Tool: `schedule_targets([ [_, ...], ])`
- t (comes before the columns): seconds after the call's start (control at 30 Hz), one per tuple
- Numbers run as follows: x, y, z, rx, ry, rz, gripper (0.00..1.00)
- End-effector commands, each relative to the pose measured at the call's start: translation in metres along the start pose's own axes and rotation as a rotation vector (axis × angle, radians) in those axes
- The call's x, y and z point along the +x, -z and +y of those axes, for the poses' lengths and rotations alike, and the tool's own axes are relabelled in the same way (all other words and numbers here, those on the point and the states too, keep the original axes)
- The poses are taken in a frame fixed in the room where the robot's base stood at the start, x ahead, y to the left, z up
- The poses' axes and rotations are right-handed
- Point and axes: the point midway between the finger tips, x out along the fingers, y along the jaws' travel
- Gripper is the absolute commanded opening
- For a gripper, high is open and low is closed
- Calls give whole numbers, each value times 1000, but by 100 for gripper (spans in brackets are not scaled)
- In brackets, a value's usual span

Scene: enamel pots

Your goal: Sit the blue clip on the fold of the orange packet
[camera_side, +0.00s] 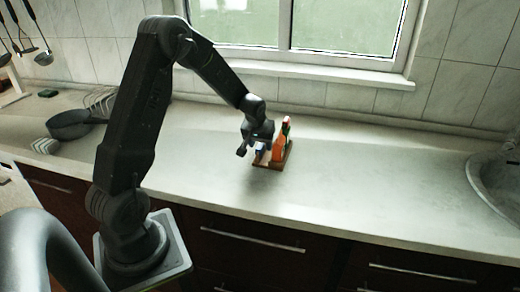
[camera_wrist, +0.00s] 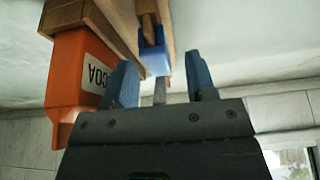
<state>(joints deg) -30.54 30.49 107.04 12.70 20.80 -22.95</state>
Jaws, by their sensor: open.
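The orange packet (camera_side: 279,147) stands upright on a small wooden stand (camera_side: 285,163) on the counter. In the wrist view the packet (camera_wrist: 78,75) is at the left and shows part of a white label. The blue clip (camera_wrist: 154,56) sits at a wooden peg of the stand, beside the packet. In the side view, a small blue patch of the clip (camera_side: 260,148) shows beside my gripper (camera_side: 248,149). My gripper (camera_wrist: 160,80) is open, its fingers apart near the clip, one toward each side. Whether they touch it cannot be told.
A red and green item (camera_side: 287,123) shows at the top of the packet. A dark pan (camera_side: 70,124) and racks are at the far left, and a sink (camera_side: 495,185) is at the right. The counter (camera_side: 390,180) between stand and sink is clear.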

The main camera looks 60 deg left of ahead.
Motion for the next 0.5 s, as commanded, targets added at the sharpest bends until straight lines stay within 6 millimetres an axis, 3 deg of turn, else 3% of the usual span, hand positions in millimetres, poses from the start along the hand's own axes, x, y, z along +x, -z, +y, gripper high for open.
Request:
schedule_targets([
  [0.07,0,0,0,0,0,1,51],
  [0.5,-1,0,0,0,0,0,10],
])
